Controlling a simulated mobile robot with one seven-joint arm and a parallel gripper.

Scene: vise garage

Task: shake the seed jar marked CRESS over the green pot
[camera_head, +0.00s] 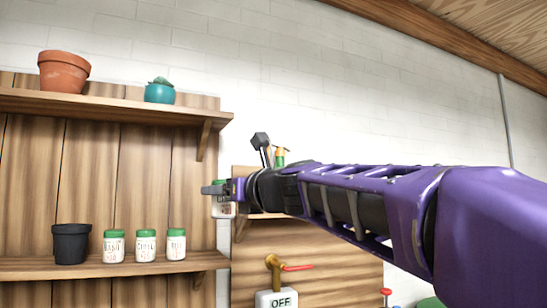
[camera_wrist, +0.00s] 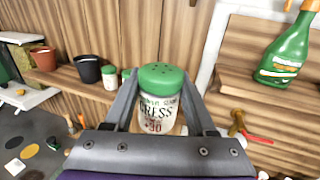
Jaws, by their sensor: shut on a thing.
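The jar marked CRESS (camera_wrist: 157,112) has a green lid with holes and a white label. My gripper (camera_wrist: 160,98) is shut on it, one finger at each side, in the wrist view. In the head view my gripper (camera_head: 222,188) is to the right of the shelves, and the jar (camera_head: 224,209) is mostly hidden behind it, looking about upright in mid-air. A green rounded thing (camera_head: 430,302) is cut off at the bottom right of the head view; I cannot tell whether it is the green pot. A teal pot (camera_head: 160,94) with a plant stands on the upper shelf.
Three more green-lidded jars (camera_head: 145,246) and a black pot (camera_head: 71,244) stand on the lower shelf. A terracotta pot (camera_head: 64,74) is on the upper shelf. A brass tap (camera_head: 274,270) is below my arm. A green spray bottle (camera_wrist: 287,52) stands at right.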

